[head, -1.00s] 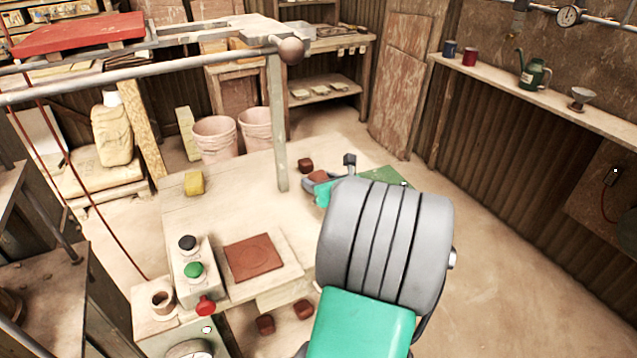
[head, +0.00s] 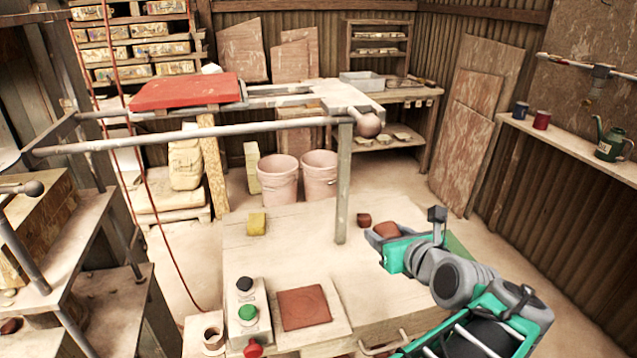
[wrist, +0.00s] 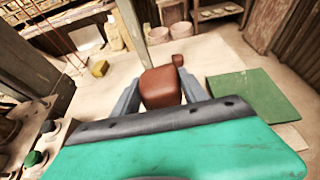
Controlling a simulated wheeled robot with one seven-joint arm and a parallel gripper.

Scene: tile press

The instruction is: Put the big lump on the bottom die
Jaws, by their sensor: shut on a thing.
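A big reddish-brown lump (wrist: 161,88) sits between the two fingers of my gripper (wrist: 158,92) in the wrist view. My gripper is shut on it. In the head view the lump (head: 387,230) shows at the end of my gripper (head: 386,236), over the right part of the pale bench; its height above the top is hard to judge. A flat brown square (head: 303,308) lies on a pale slab at the bench's front, left of my gripper. I cannot tell surely whether it is the bottom die.
A smaller brown lump (head: 363,220) lies just beyond my gripper. A grey post (head: 343,185) stands left of it, carrying a long bar (head: 200,138). A button box (head: 246,312) stands left of the slab. A yellow block (head: 257,224) lies far left; the bench middle is clear.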

